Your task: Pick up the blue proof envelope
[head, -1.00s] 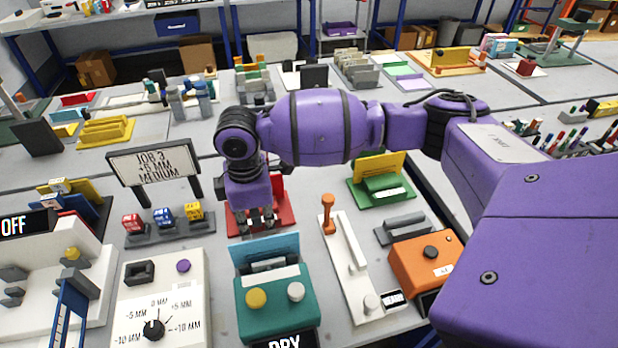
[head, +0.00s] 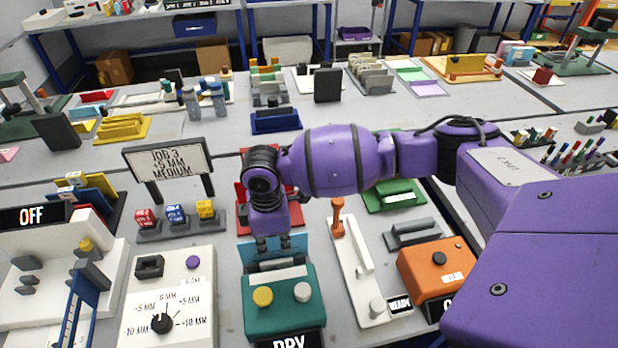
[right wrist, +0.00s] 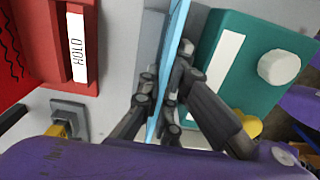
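The light blue envelope (head: 268,256) stands upright at the back of a teal box (head: 290,312) labelled DRY in the head view. Its lower part is hidden by the box. In the right wrist view the envelope (right wrist: 176,22) shows nearly edge-on, as a thin blue strip. My right gripper (head: 274,243) is at the envelope's top edge, pointing down. In the right wrist view its fingers (right wrist: 164,90) lie close against both faces of the envelope and appear shut on it. My left gripper is not in view.
A red holder (head: 255,190) marked HOLD stands close behind the envelope. The white dial panel (head: 195,285) is left of the teal box. A white unit with an orange lever (head: 339,218) and an orange box (head: 425,270) are on the right. A job sign (head: 168,162) stands behind left.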

